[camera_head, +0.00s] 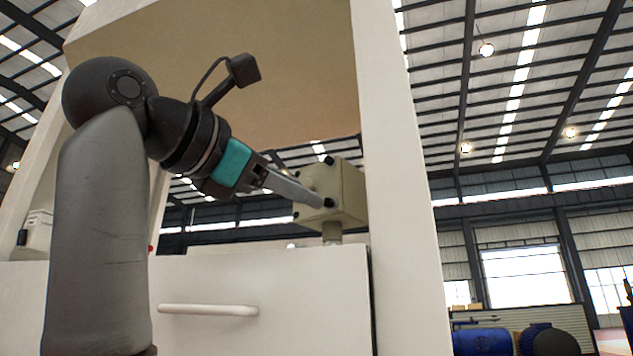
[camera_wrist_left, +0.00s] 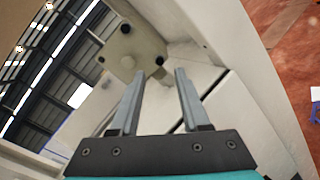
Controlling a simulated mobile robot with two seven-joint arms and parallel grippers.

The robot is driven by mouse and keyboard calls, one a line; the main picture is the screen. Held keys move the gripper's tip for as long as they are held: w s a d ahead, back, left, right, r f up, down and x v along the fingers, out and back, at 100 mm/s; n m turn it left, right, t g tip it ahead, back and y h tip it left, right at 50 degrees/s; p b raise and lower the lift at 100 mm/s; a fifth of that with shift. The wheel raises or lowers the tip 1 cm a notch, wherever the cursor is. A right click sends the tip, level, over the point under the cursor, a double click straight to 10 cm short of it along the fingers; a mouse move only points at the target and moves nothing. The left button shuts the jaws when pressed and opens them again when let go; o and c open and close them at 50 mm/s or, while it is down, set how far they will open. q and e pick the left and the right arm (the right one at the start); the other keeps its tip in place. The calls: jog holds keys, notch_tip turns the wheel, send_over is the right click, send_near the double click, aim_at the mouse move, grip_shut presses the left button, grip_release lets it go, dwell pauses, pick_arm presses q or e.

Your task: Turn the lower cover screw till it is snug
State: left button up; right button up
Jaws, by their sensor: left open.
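A pale beige box (camera_head: 348,190) with dark screw heads at its corners stands on a short post inside the white cabinet frame. My left gripper (camera_head: 318,199) reaches in from the left, with its fingertips at the box's lower screw (camera_head: 330,202). In the left wrist view, the two fingers of my left gripper (camera_wrist_left: 160,72) are apart. The dark lower screw (camera_wrist_left: 160,60) shows in line with the gap, at or just beyond the tips; I cannot tell whether they touch it. The upper screw (camera_wrist_left: 126,28) is clear of the fingers. My right gripper is not in view.
A white upright (camera_head: 400,180) of the cabinet stands close to the right of the box. A white panel with a bar handle (camera_head: 208,310) lies below the arm. A beige slanted panel (camera_head: 260,85) hangs above the gripper. Blue machines (camera_head: 483,341) stand far off at right.

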aim_at(327, 204)
pick_arm(q)
jog(key=shift+p+x, duration=0.65)
jog(key=shift+x, duration=1.65)
grip_shut()
